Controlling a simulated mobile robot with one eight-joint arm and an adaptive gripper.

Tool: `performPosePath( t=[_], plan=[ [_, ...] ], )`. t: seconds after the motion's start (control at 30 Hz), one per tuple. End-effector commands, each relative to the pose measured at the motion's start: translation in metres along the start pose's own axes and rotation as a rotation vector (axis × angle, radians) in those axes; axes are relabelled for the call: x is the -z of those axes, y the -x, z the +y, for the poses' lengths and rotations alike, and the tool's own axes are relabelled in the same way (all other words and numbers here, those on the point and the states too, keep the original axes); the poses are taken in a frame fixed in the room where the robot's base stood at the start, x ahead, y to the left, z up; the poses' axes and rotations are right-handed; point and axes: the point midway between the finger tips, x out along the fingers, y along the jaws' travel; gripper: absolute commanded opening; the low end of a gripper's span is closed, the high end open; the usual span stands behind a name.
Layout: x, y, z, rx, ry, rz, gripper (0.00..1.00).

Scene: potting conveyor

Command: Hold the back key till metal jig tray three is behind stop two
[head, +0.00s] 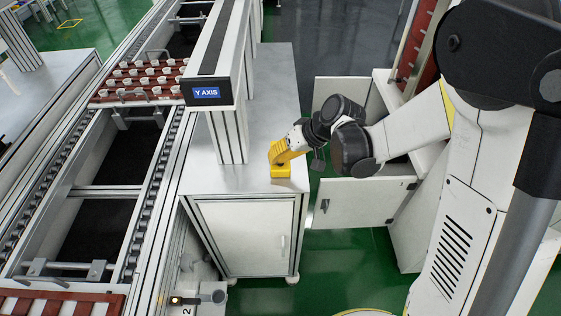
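A yellow device (283,173) with an upright angled part stands on the front right corner of the grey cabinet top. My gripper (293,146) is at its upper part, seen from behind and partly hidden. I cannot tell whether its fingers are open or shut, or whether they touch the device. No key markings are readable. On the conveyor, a red-brown tray (98,97) with several white cups lies at the upper left. Another red-brown slatted tray (62,304) is cut off at the bottom left. No tray number is readable. A fitting marked "2" (187,309) is at the bottom.
The conveyor rails (153,190) are empty between the two trays. Green floor (335,245) shows between the cabinets.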

Motion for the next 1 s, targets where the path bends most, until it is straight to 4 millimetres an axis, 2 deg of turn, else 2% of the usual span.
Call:
performPosePath(
  t=[0.37,0.7,1.0],
  plan=[
    [0.000,0.000,0.000,0.000,0.000,0.000,0.00],
    [0.007,0.013,-0.007,0.000,0.000,0.000,0.00],
    [0.007,0.013,-0.007,0.000,0.000,0.000,0.00]
  ],
)
